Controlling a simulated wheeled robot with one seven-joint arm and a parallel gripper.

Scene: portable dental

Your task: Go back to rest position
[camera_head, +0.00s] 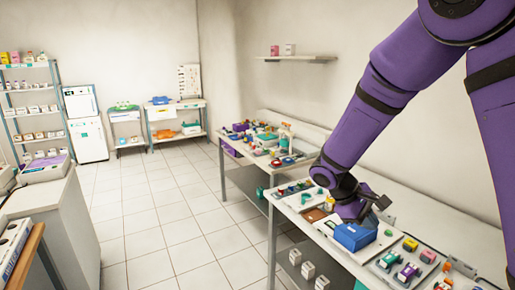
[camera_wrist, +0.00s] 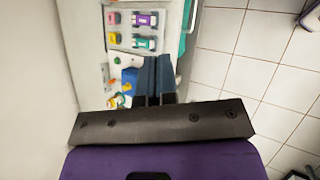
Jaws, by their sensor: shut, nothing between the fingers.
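My purple arm comes in from the upper right of the head view and bends down over the near worktable (camera_head: 305,226). My gripper (camera_head: 383,202) is low over that table, close to a blue box (camera_head: 356,238). In the wrist view the two dark fingers of my gripper (camera_wrist: 155,62) lie side by side, shut and empty. The blue box (camera_wrist: 129,78) shows just left of the fingers there. I cannot tell whether the gripper touches anything.
Trays with small coloured items (camera_head: 400,264) lie on the near table, and a second cluttered table (camera_head: 240,170) stands behind it. A white counter (camera_head: 55,215) is at the left. The tiled floor (camera_head: 165,215) between them is clear. A wall shelf (camera_head: 297,58) hangs at the back.

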